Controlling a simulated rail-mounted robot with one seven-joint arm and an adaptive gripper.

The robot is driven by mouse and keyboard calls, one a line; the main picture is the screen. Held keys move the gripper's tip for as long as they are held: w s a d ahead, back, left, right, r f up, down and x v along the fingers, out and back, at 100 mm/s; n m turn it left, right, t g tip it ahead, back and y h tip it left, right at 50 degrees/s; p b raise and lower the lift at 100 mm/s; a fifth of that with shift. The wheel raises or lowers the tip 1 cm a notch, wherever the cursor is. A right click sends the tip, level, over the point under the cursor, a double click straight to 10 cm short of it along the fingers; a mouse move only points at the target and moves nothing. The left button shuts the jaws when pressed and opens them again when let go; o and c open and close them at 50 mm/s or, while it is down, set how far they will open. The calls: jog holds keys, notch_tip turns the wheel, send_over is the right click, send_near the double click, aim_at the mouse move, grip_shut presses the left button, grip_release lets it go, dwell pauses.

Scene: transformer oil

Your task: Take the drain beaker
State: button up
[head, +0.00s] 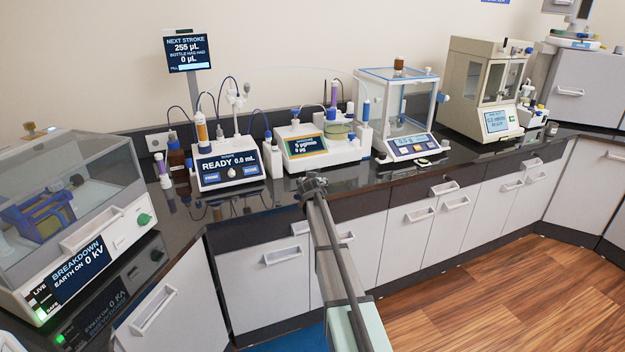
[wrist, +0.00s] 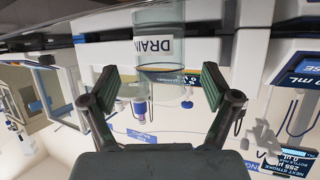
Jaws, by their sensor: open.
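The drain beaker (wrist: 160,20) is a clear glass vessel with a white label reading DRAIN. Neither finger appears to touch the glass. How far the beaker reaches between the pads I cannot tell. In the head view my gripper (head: 313,184) is at the bench's front edge, before the middle instruments; I cannot make out the beaker there.
A titrator reading READY (head: 228,165) stands left of my gripper. A white instrument with a small screen (head: 305,146) is behind it, and a glass-walled balance (head: 398,110) is to the right. A breakdown tester (head: 75,225) is at far left. Dark bench (head: 265,198) is bare around my gripper.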

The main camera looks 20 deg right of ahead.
jog(key=p+x, duration=0.2)
jog(key=x, duration=0.2)
jog(key=shift+w+d+p, duration=0.2)
jog(key=shift+w+p, duration=0.1)
jog(key=shift+w, duration=0.05)
jog(key=shift+w+f, duration=0.2)
jog(key=c, duration=1.3)
